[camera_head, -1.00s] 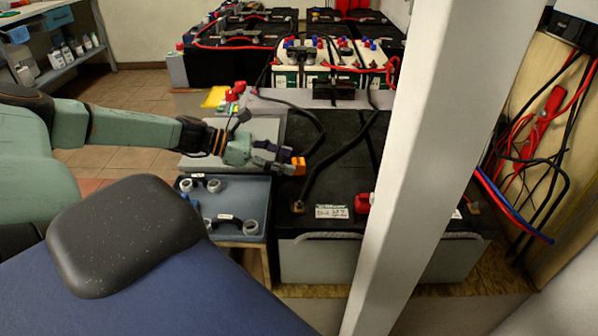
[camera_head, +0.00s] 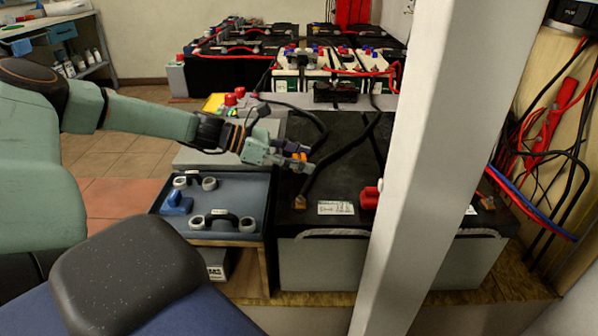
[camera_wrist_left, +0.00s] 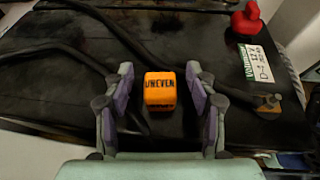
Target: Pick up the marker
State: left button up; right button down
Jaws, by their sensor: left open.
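The marker (camera_wrist_left: 160,88) is an orange block with "UNEVEN" in dark letters, on top of a black battery (camera_wrist_left: 50,45). In the head view the marker (camera_head: 299,157) is small and partly covered by the fingers of my left gripper (camera_head: 292,160). In the left wrist view my left gripper (camera_wrist_left: 160,82) is open, with one purple-grey finger on each side of the marker. A gap shows between the marker and each finger. My right gripper is not in view.
Black cables (camera_head: 340,155) run over the battery beside the marker. A red terminal cap (camera_head: 371,196) sits near its front. A white post (camera_head: 420,140) stands to the right. A blue tray (camera_head: 235,185) with handled parts is at the left.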

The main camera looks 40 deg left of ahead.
pick_arm(q)
jog(key=shift+w+d+f, duration=0.15)
jog(key=shift+w+d, duration=0.05)
jog(key=c, duration=1.1)
